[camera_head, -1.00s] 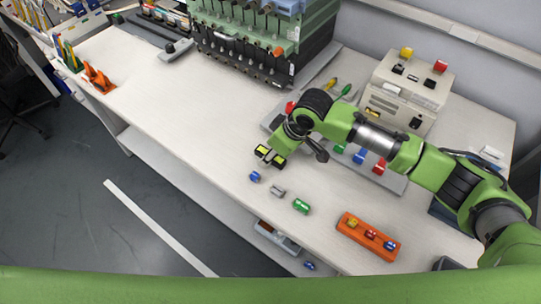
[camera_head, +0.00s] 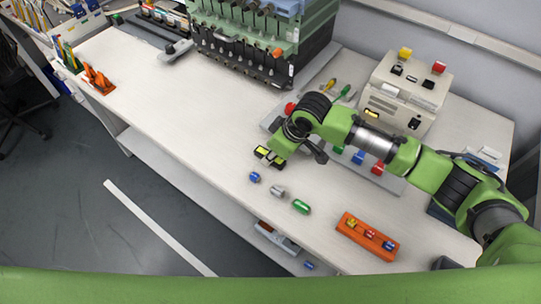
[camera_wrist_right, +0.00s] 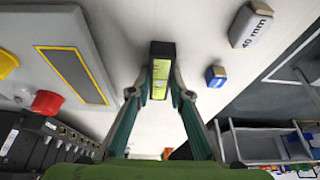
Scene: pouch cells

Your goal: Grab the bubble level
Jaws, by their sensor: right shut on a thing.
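The bubble level is a small black block with a yellow-green face; it shows in the right wrist view (camera_wrist_right: 161,68) between the fingertips. In the head view the level (camera_head: 262,152) is at the tip of my right arm, over the white table, partly covered by the gripper. My right gripper (camera_wrist_right: 160,88) is shut on the level, one finger on each long side. It also shows in the head view (camera_head: 271,156). I cannot tell whether the level touches the table. My left gripper is not in view.
Near the level lie a blue piece (camera_head: 255,177), a grey piece (camera_head: 278,191) and a green piece (camera_head: 301,206). An orange holder (camera_head: 350,232) with small coloured parts is at the front right. A beige box (camera_head: 400,85) and a green rack (camera_head: 240,30) stand behind.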

